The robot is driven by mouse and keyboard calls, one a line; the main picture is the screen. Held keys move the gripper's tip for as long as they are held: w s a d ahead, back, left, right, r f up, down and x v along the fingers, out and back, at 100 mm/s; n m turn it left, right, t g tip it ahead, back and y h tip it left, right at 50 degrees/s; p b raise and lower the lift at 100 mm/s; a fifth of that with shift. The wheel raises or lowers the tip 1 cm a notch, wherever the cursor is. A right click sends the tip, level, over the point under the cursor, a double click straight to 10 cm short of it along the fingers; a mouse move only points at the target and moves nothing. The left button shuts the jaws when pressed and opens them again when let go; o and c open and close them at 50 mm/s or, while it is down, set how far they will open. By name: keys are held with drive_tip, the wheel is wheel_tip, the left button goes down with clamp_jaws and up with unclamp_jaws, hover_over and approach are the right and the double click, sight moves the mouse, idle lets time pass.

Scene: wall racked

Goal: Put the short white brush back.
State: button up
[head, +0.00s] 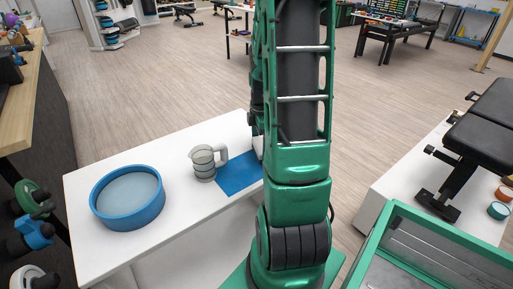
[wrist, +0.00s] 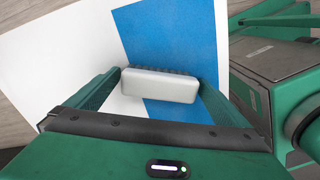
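The short white brush (wrist: 160,86) is in the wrist view, a pale rounded block with a dark bristle row along its far edge. My gripper (wrist: 161,80) has one green finger at each end of it, and both fingertips appear to touch it. Behind the brush is the border between the blue mat (wrist: 175,35) and the white table top (wrist: 95,45). I cannot tell whether the brush touches the surface. In the head view my arm hides the gripper and the brush; the blue mat (head: 238,175) shows left of the arm.
A black bench (head: 485,135) is at right, with a green-framed tray (head: 430,250) in front. The floor behind the table is open.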

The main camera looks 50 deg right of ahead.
sight(259, 146)
drive_tip(key=r, duration=1)
drive_tip(key=shift+a+r, duration=0.25)
drive_tip(key=shift+a, duration=0.05)
drive_tip(key=s+a+r+m, duration=0.3)
drive_tip(key=s+a+m, duration=1)
drive_tip(key=a+m, duration=0.3)
drive_tip(key=shift+s+a+m, duration=0.4)
drive_tip(key=shift+m, duration=0.2)
drive_tip(key=shift+w+f, duration=0.25)
drive_tip(key=shift+w, duration=0.35)
